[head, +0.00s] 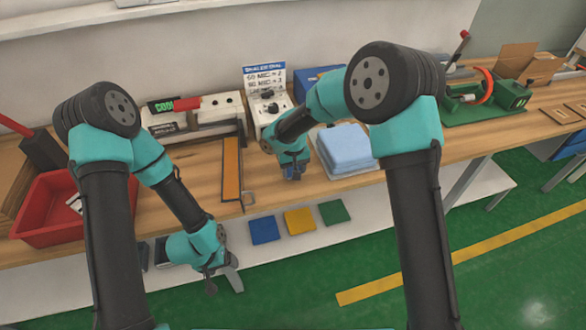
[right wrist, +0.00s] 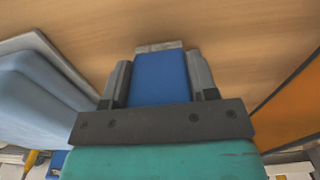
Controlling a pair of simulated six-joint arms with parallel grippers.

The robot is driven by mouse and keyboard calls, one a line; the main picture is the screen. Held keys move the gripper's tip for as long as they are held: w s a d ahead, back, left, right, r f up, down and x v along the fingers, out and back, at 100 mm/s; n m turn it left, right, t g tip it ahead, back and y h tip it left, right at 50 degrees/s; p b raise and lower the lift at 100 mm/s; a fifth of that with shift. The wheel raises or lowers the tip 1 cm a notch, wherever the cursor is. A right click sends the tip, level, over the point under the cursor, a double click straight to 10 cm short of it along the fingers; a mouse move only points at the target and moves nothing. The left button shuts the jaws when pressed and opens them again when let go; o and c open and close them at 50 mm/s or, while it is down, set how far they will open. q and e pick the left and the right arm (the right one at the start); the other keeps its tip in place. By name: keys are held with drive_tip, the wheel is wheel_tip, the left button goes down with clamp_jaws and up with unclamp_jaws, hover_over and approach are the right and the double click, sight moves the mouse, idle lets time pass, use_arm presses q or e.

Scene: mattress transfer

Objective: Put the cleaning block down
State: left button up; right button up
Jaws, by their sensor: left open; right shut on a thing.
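My right gripper (head: 291,170) is shut on the cleaning block (right wrist: 160,78), a blue block with a pale grey end, which shows between the two fingers in the right wrist view. The gripper points down over the wooden bench near its front edge, just left of the folded light-blue cloths. I cannot tell whether the block touches the bench top; in the head view the block is mostly hidden by the gripper. My left gripper (head: 226,282) is open and empty, low in front of the bench by the lower shelf.
Folded light-blue cloths (head: 345,148) lie on a pale tray right of my right gripper. An orange strip (head: 231,168) lies to its left. Behind stands a sealer dial box (head: 268,108). A red bin (head: 48,208) is at far left. Blue, yellow and green squares lie on the lower shelf (head: 375,207).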

drive_tip(key=shift+f, duration=0.15)
drive_tip(key=o, duration=0.8)
wheel_tip(320, 180, up, 12)
drive_tip(key=shift+r, duration=0.1)
idle(0.5)
idle(0.5)
